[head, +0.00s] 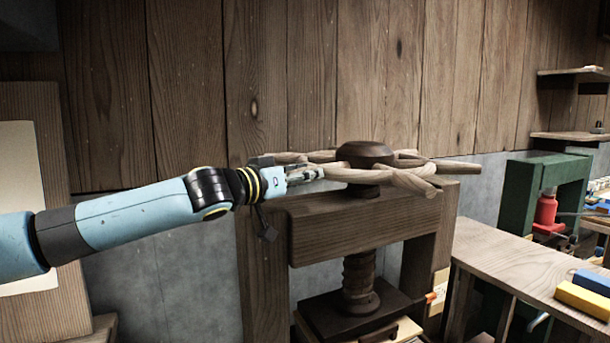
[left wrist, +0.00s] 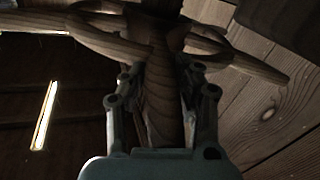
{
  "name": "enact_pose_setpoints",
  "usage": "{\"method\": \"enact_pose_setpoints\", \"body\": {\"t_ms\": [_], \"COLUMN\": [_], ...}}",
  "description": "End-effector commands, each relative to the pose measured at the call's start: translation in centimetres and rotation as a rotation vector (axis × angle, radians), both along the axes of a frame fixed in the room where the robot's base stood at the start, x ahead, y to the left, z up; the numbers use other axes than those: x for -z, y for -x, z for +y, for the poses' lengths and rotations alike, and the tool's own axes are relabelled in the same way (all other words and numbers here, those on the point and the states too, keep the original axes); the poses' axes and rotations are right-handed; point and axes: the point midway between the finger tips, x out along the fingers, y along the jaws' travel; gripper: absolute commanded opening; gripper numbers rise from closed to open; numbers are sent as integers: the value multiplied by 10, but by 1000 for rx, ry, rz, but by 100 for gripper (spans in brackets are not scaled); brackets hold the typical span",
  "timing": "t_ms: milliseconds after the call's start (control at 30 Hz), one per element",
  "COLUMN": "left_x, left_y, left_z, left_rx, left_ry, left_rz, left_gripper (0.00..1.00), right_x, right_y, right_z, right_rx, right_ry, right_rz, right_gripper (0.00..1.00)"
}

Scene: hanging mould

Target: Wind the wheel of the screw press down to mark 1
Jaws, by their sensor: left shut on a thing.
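The wooden wheel (head: 409,179) of the screw press has a dark round hub (head: 365,154) and pale rim pieces with spokes. It sits on top of the heavy wooden press frame (head: 345,228). Below the beam, the screw (head: 359,280) runs down to a dark pressing plate (head: 355,318). My left gripper (head: 312,174) comes in from the left and is shut on a wooden part of the wheel. In the left wrist view a spoke or handle (left wrist: 160,95) lies between the fingers (left wrist: 160,110). I see no mark clearly. My right gripper is not in view.
A wooden bench (head: 520,265) stands at the right with a yellow block (head: 583,299) and a blue block (head: 592,281). A green frame (head: 517,195) with a red object (head: 546,209) stands behind it. A plank wall (head: 300,80) closes the back.

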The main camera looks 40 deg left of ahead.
Motion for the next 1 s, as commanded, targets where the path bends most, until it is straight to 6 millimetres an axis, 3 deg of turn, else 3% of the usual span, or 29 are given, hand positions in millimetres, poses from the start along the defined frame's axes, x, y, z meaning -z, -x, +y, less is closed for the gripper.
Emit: {"method": "enact_pose_setpoints", "body": {"t_ms": [33, 533, 567, 700, 733, 1000], "left_x": [-17, -17, -17, -17, -17, -14], "left_y": [-3, -3, -3, -3, -3, -3], "left_z": [-4, -4, -4, -4, -4, -4], "left_rx": [22, 40, 40, 40, 40, 37], "left_ry": [-13, -14, -14, -14, -14, -8], "left_rz": [-32, -32, -31, -32, -32, -26], "left_gripper": [0, 0, 32, 50, 53, 53], "right_x": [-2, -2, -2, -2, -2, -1], "right_y": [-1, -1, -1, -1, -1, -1], "right_z": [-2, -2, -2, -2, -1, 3], "right_rx": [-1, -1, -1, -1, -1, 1], "right_ry": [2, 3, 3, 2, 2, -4], "right_rz": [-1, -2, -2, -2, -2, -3], "right_gripper": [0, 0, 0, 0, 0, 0]}}
